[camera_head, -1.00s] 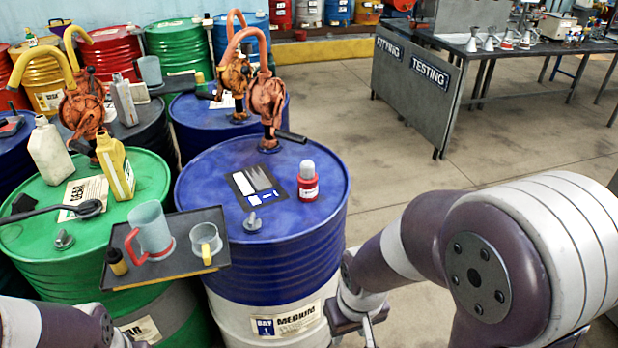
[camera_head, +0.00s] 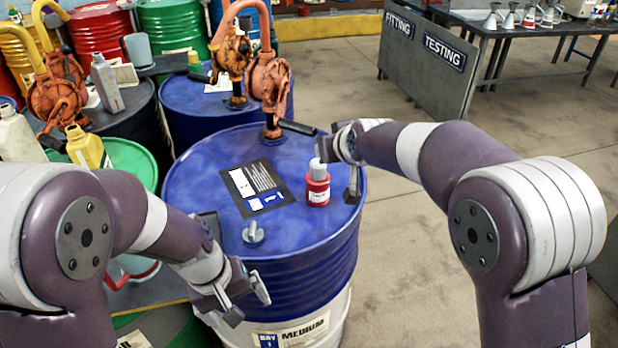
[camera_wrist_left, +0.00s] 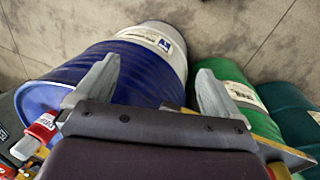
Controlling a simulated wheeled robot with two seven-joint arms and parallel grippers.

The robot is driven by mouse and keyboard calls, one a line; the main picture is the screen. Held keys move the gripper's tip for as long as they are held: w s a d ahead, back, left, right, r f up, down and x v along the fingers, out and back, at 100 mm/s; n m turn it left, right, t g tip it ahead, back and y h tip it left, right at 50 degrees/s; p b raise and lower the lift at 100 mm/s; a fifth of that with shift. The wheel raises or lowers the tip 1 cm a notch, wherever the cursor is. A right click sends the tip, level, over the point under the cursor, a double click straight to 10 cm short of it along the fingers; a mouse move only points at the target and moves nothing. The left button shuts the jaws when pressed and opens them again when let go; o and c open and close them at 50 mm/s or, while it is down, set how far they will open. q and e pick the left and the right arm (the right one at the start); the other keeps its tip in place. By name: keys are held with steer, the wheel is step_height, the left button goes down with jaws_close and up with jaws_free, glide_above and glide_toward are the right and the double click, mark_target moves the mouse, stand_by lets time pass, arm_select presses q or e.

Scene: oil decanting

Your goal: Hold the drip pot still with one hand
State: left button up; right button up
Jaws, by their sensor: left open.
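I cannot tell which vessel is the drip pot. A grey-blue jug with a red handle (camera_head: 138,266) shows in part on the tray, mostly behind my left arm. The small cup with the yellow handle is hidden by that arm. My left gripper (camera_head: 245,301) is open and empty, over the front left edge of the blue drum (camera_head: 330,255) and right of the tray. In the left wrist view its fingers (camera_wrist_left: 155,88) are wide apart, with nothing between them. My right gripper (camera_head: 338,165) is at the cap of a red bottle (camera_head: 318,190); its grip is unclear.
The blue drum's top holds a dark card (camera_head: 255,188), a grey bung (camera_head: 253,234) and a hand pump (camera_head: 269,88). A green drum (camera_head: 135,158) with a yellow bottle (camera_head: 86,147) stands at left.

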arm_select(q)
steer(key=w+d+n+t+h, duration=0.1)
steer(key=w+d+n+h, duration=0.3)
steer(key=w+d+n, duration=0.3)
steer(key=n+t+h, duration=0.3)
steer(key=n+t, duration=0.2)
steer(key=n, duration=0.6)
glide_toward(318, 189)
steer(key=s+f, duration=0.1)
steer(key=s, duration=0.1)
steer(key=s+d+f, duration=0.1)
steer(key=s+f, duration=0.2)
steer(key=s, duration=0.1)
steer(key=shift+s+d+f, duration=0.2)
steer(key=shift+s+d, duration=0.1)
steer(key=shift+d, duration=0.05)
steer(key=w+n+t, duration=0.1)
steer(key=w, duration=0.1)
steer(key=w+a+n+t, duration=0.1)
steer(key=w+n, duration=0.1)
steer(key=w+n+t, duration=0.1)
steer(key=n, duration=0.1)
steer(key=shift+w+a+r+t+y, duration=0.2)
steer(key=shift+w+a+t+y, duration=0.1)
steer(key=shift+w+a+y, duration=0.1)
steer(key=x, duration=1.2)
steer(key=shift+w, duration=0.35)
steer(key=shift+c, duration=0.4)
steer(key=c, duration=1.2)
steer(key=shift+c, duration=0.2)
